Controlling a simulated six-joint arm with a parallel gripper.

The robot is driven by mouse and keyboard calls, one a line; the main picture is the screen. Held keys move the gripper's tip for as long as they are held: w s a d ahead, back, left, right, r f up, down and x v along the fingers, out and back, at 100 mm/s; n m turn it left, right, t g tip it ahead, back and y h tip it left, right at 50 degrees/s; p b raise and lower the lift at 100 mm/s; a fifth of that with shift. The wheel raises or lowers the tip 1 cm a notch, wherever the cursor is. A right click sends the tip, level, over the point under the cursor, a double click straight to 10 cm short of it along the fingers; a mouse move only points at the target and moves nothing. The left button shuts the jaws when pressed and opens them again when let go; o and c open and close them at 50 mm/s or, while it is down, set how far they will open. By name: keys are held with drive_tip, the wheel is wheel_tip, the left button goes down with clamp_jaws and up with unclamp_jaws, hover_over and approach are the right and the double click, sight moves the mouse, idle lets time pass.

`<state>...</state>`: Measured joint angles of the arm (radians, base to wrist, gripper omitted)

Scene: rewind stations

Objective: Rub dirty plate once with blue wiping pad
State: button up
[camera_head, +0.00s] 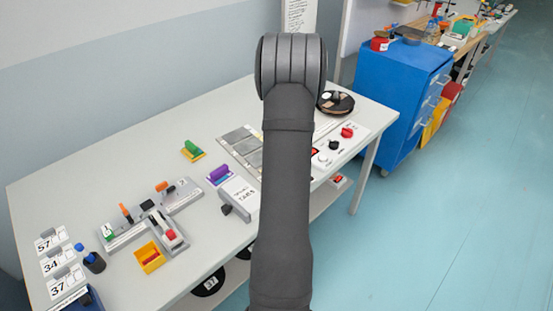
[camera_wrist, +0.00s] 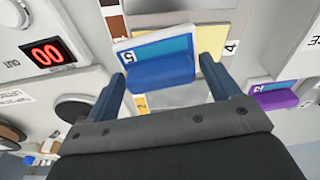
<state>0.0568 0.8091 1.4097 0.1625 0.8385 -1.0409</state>
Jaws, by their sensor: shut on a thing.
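The blue wiping pad (camera_wrist: 162,72), with a label reading 5, is between the two fingers of my gripper (camera_wrist: 163,70) in the wrist view. My gripper is shut on it. The pad is over a row of flat plates; I cannot tell whether it touches one. A grey plate (camera_wrist: 178,96) shows just below the pad, a yellowish plate (camera_wrist: 212,48) to its right, and a brown plate (camera_wrist: 116,24) to its upper left. In the head view, grey plates (camera_head: 237,136) lie mid-table, and my arm hides the gripper and pad. I cannot tell for sure which plate is the dirty one.
A purple pad (camera_head: 218,174) and a green pad (camera_head: 192,150) sit on the table (camera_head: 110,172) left of my arm. A panel with a red display (camera_wrist: 47,53) reading 00 is near the plates. A blue cabinet (camera_head: 393,95) stands right of the table.

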drive_tip(key=s+a, duration=0.1)
drive_tip(key=a, duration=0.1)
drive_tip(key=s+a, duration=0.2)
drive_tip(key=shift+s, duration=0.15)
drive_tip(key=shift+w+d, duration=1.6)
drive_tip(key=shift+d, duration=0.3)
drive_tip(key=shift+w+d+r, duration=0.1)
drive_tip(key=shift+r, duration=3.95)
